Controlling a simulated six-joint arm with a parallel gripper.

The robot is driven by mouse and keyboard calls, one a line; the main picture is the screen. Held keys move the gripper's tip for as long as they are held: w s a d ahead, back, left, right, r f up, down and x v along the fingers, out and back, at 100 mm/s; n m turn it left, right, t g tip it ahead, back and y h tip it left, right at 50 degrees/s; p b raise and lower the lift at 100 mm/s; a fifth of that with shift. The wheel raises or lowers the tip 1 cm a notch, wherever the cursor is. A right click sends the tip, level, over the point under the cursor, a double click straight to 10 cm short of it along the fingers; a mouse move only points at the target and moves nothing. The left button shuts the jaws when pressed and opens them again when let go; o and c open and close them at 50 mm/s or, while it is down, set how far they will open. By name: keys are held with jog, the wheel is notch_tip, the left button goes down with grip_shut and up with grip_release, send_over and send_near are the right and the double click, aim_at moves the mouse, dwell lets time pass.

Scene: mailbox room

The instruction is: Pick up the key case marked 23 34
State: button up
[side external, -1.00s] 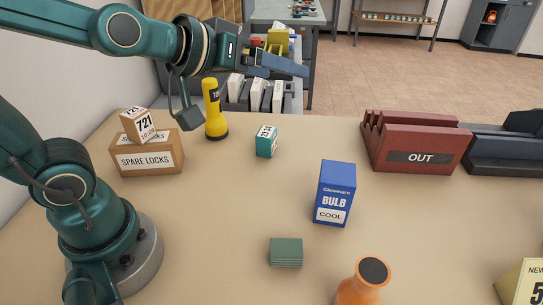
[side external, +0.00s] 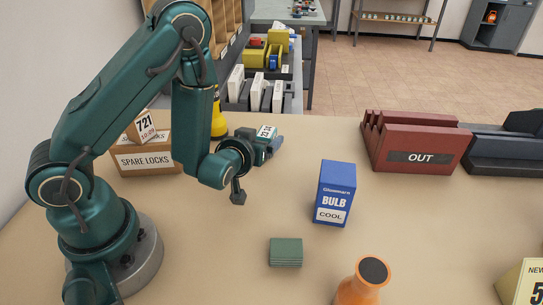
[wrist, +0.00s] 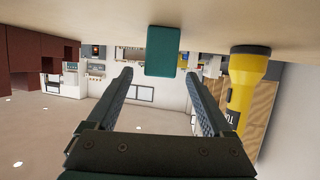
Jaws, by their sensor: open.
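The key case (side external: 266,131) is a small teal box with a white label reading 23 34. It stands on the table in the side view, its lower part hidden behind my gripper (side external: 268,148). In the wrist view, which is upside down, the teal case (wrist: 166,52) shows its plain side near the fingertips, between the two fingers of my gripper (wrist: 158,62) and nearer the right one. The fingers are spread open, with nothing held. I cannot tell whether the case is inside the jaws or just beyond the tips.
A yellow flashlight (side external: 219,122) stands close to the case, also in the wrist view (wrist: 248,85). A SPARE LOCKS box (side external: 146,160) with a 721 box (side external: 146,126) on it is at left. A blue bulb box (side external: 336,193) stands to the right.

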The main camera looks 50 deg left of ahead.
aim_at(267, 137)
jog(key=shift+f, duration=0.35)
jog(key=shift+w+a+f, duration=0.15)
jog(key=shift+w, duration=0.05)
jog(key=shift+x, duration=2.15)
grip_shut()
